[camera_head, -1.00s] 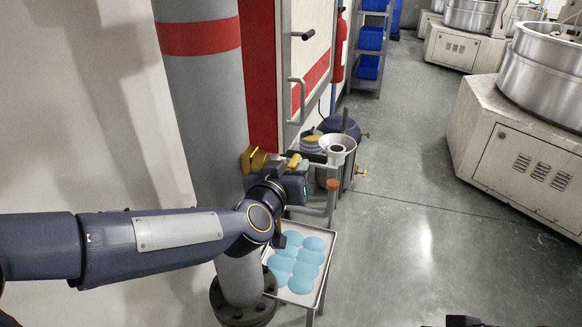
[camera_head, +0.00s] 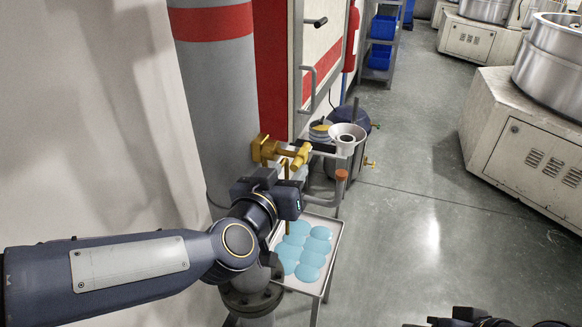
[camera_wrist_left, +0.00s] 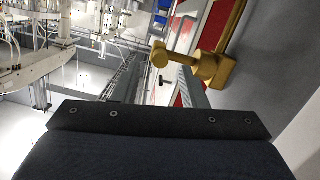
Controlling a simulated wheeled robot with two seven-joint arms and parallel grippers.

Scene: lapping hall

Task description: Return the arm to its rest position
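My left arm comes in from the left in the head view, and its dark left gripper (camera_head: 290,200) is in front of the grey pillar, above the tray. A yellow brass valve-like fitting (camera_head: 267,150) is just beyond the gripper, by the pillar. The fitting also shows in the left wrist view (camera_wrist_left: 212,69), apart from the dark wrist part at the bottom. Dark parts of my right arm, with the right gripper (camera_head: 468,318), are cut off at the bottom edge; its finger state is unclear.
The grey pillar (camera_head: 215,100) with a red band stands close to my left arm. A tray (camera_head: 334,246) with several blue discs is below the gripper. A metal funnel (camera_head: 347,136) is behind it. Machines (camera_head: 525,140) stand at the right; the floor (camera_head: 410,230) between is clear.

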